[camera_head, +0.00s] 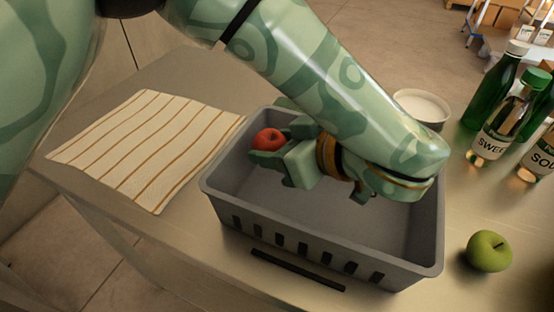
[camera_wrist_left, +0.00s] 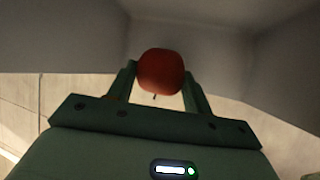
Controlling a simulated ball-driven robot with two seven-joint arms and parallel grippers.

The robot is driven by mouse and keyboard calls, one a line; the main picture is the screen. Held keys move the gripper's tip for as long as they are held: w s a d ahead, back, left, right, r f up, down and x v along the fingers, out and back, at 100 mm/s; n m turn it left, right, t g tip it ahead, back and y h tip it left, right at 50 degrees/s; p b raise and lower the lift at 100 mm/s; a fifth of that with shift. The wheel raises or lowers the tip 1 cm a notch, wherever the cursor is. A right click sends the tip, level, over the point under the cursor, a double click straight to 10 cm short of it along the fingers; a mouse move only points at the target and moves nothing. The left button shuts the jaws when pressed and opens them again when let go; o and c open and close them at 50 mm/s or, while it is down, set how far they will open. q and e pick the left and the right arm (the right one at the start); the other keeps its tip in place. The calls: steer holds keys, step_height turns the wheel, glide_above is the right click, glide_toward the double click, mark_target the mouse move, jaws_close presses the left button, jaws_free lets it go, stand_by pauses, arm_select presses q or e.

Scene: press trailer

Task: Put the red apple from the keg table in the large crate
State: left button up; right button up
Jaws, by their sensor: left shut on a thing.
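The red apple (camera_head: 268,141) is between the fingers of my left gripper (camera_head: 270,148), which is shut on it. The apple also shows in the left wrist view (camera_wrist_left: 160,72), with a finger of the left gripper (camera_wrist_left: 160,84) on each side. The large grey crate (camera_head: 325,262) stands on the table, with slots in its front wall. In the head view the apple and gripper are over the left part of the crate opening. I cannot tell exactly how high the apple is above the crate floor. My right gripper is in neither view.
A green apple (camera_head: 488,251) lies right of the crate. Green bottles (camera_head: 498,130) and a white bowl (camera_head: 421,107) stand behind it at the right. A striped cloth (camera_head: 145,150) lies left of the crate. A dark bar (camera_head: 297,270) lies at the crate's front.

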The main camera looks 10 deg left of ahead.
mark_target(274, 177)
arm_select(q)
steer(key=f, duration=0.1)
steer(key=w+f+b, duration=0.1)
steer(key=f, duration=0.1)
steer(key=f+b, duration=0.1)
steer(key=shift+w+a+f, duration=0.2)
steer(key=shift+a+f, duration=0.1)
steer(key=shift+a, duration=0.1)
steer(key=shift+f, duration=0.25)
steer(key=shift+s+r, duration=0.1)
steer(key=shift+r, duration=0.1)
steer(key=o, duration=0.7)
steer(key=shift+f, duration=0.2)
